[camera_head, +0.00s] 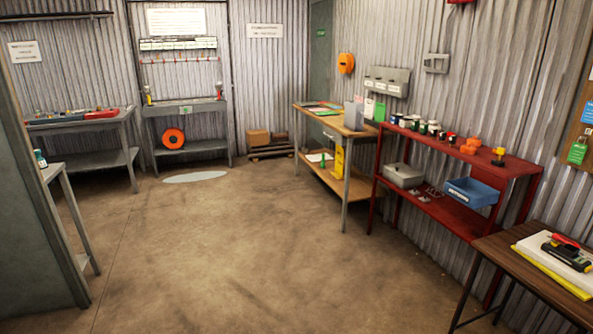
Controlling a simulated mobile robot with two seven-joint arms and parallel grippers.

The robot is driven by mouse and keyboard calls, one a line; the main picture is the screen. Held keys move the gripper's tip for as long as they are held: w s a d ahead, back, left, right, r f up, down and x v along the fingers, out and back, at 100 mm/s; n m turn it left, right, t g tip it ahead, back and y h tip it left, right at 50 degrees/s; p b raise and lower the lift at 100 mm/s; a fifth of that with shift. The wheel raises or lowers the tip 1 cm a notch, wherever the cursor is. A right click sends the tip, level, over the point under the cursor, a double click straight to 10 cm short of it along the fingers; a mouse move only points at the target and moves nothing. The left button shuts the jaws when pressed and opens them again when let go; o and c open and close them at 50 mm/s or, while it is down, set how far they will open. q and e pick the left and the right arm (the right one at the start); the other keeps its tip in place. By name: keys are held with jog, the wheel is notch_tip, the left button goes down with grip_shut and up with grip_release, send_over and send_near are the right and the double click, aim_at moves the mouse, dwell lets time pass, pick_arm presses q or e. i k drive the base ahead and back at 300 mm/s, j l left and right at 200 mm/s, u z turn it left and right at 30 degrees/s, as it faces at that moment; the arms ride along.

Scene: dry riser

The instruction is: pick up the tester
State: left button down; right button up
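A small black and yellow-green handheld device with a red part (567,252), which looks like the tester, lies on a white and yellow stack (556,262). The stack is on a dark brown table (502,252) at the lower right of the head view. The device is too small to identify for certain. Neither of my grippers shows in this view.
A red shelf (452,214) with cans, orange items and a blue bin (470,193) stands along the right wall. A wooden-topped bench (314,116) is beyond it. A grey partition (35,210) stands at left. The middle floor (250,230) is clear.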

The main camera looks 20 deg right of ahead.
aim_at(568, 254)
jog(key=i+l+z, duration=0.2)
jog(key=i+z, duration=0.65)
jog(key=i, duration=0.15)
jog(key=i+j+z, duration=0.2)
jog(key=i+z, duration=0.2)
jog(key=i, duration=0.15)
